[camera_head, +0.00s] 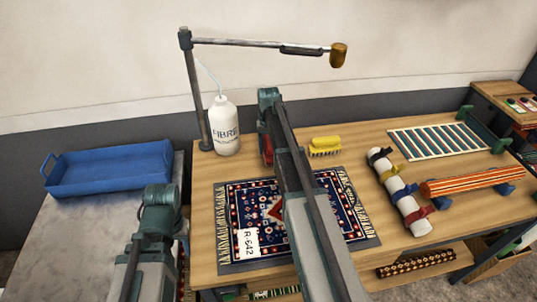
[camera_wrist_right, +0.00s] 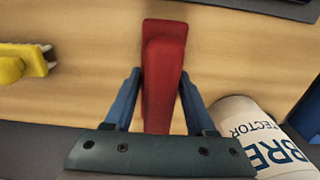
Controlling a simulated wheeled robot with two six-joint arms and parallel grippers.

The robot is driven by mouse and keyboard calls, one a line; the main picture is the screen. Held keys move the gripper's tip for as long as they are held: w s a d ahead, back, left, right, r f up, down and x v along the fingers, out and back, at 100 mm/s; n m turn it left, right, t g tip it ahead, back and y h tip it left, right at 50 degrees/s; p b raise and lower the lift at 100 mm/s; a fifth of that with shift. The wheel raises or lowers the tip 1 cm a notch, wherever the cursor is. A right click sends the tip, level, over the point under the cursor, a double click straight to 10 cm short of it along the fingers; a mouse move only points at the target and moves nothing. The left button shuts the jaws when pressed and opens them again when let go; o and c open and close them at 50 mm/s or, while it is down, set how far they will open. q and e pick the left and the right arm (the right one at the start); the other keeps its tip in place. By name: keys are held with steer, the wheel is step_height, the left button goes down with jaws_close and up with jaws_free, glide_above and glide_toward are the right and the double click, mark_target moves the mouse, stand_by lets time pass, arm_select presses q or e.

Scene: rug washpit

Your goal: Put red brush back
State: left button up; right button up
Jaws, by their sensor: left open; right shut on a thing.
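The red brush (camera_wrist_right: 165,70) is between the blue fingers of my right gripper (camera_wrist_right: 162,85), which is shut on it. In the head view only a small part of the red brush (camera_head: 267,149) shows beside my right arm, behind the rug. I cannot tell whether the brush touches the wooden table. My left gripper (camera_head: 160,197) is open and empty near the table's left front edge; its fingers are hard to make out. A yellow brush (camera_head: 325,146) lies on the table to the right of the red brush and also shows in the wrist view (camera_wrist_right: 12,68).
A white bottle (camera_head: 225,126) stands left of the red brush, by an upright post (camera_head: 195,95). A patterned rug (camera_head: 248,205) lies in front. A blue tray (camera_head: 110,170) is at left. Strapped white roll (camera_head: 407,208), striped roll (camera_head: 470,182) and rack (camera_head: 438,141) occupy the right side.

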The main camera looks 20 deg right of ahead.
step_height(320, 180, down, 2)
steer(key=shift+f+b, duration=0.2)
steer(key=shift+b, duration=0.4)
arm_select(q)
step_height(320, 180, down, 2)
steer(key=shift+f, duration=0.1)
arm_select(e)
steer(key=shift+r, duration=0.15)
steer(key=o, duration=0.7)
steer(key=shift+f, duration=0.2)
steer(key=o, duration=0.5)
steer(key=shift+r, duration=0.1)
